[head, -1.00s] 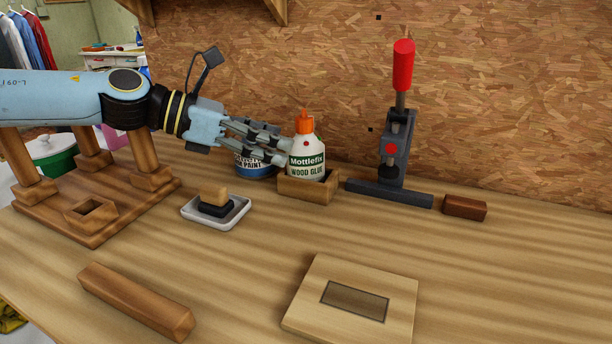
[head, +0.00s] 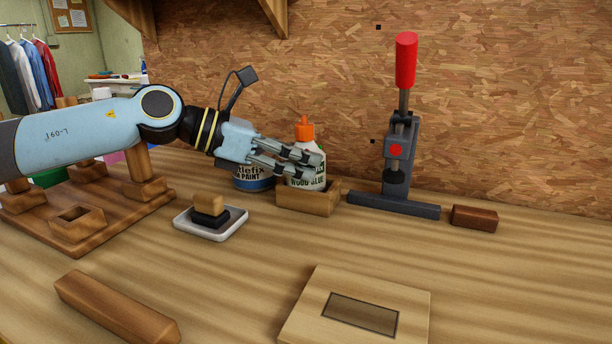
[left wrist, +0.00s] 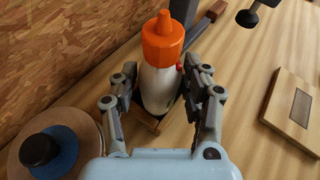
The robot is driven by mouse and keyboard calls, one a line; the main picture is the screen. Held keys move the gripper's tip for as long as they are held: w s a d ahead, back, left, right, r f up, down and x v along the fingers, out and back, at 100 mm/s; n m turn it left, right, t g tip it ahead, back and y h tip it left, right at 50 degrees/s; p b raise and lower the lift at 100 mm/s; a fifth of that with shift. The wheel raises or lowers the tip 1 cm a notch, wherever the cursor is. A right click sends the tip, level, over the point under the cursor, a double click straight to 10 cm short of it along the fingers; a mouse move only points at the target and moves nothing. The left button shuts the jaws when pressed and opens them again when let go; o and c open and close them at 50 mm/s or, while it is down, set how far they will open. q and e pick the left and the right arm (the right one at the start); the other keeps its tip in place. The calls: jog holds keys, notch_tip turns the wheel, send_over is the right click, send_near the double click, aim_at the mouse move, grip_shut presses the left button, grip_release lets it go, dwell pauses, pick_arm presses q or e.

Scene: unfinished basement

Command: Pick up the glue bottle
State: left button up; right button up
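The white glue bottle (head: 306,150) with an orange cap stands upright in a small wooden box (head: 305,203) at the back of the bench. It also shows in the left wrist view (left wrist: 158,90), cap toward the camera. My left gripper (head: 320,168) reaches in from the left at the bottle's body, below the cap. Its fingers lie on both sides of the bottle, and they hide part of the label. In the left wrist view the open left gripper (left wrist: 161,72) shows narrow gaps beside the bottle. My right gripper is not in view.
A clamp (head: 398,165) with a red handle stands to the right, beside a dark wood block (head: 474,217). A white tray (head: 236,226) sits in front.

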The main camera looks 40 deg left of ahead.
pick_arm(q)
jog(key=c, duration=0.7)
jog(key=shift+r, duration=0.1)
jog(key=shift+c, duration=0.2)
notch_tip(320, 180, up, 10)
jog(key=p, duration=0.3)
jog(key=shift+c, duration=0.5)
notch_tip(320, 180, up, 6)
jog(key=p, duration=0.4)
